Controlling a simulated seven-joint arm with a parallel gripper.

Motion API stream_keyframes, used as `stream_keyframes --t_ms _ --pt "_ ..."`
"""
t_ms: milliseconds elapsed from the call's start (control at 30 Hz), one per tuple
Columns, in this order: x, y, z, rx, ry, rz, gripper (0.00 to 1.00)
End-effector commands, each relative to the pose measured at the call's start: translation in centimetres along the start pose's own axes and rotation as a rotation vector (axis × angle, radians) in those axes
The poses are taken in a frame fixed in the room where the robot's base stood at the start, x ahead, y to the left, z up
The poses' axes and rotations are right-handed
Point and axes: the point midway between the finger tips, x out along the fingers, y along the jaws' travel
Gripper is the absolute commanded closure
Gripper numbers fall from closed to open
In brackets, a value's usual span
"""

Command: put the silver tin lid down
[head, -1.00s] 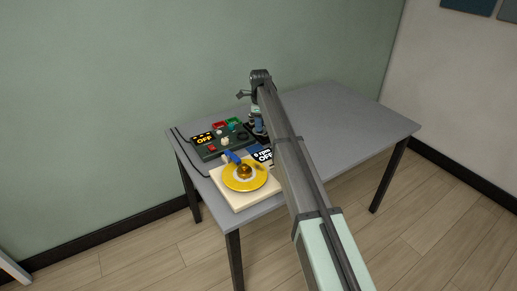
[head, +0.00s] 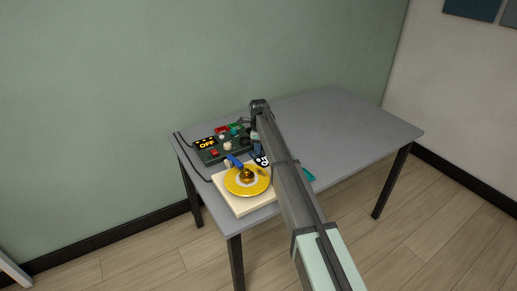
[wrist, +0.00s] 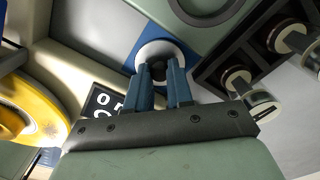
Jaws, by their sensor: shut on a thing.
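The silver tin lid (wrist: 148,50) shows in the wrist view as a pale round disc with a dark knob, at my fingertips. My gripper (wrist: 160,72) has its two blue fingers shut on the dark knob. A blue surface surrounds the disc; I cannot tell whether the lid touches it. In the head view my gripper (head: 256,146) is low over the table, right of the dark control box, and the lid is hidden there.
A yellow disc (head: 234,184) with a brass dome sits on a cream base at the table's front left. A control box (head: 208,155) reading OFF stands behind it. The wrist view shows a dark rack (wrist: 213,72) with silver-topped pieces close on the right. The table's right side (head: 350,125) is clear.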

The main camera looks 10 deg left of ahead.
Motion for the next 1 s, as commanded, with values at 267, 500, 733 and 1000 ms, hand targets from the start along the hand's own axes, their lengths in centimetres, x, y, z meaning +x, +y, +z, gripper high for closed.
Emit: stream_keyframes --t_ms 267,500,733,1000 --pt "0.08 -0.01 0.00 0.000 0.000 -0.001 1.00" --pt "0.32 -0.02 0.01 0.000 0.000 -0.001 0.67" --pt "0.31 -0.01 0.01 0.000 0.000 -0.001 0.53" --pt "-0.25 -0.02 0.00 0.000 0.000 -0.001 0.53"
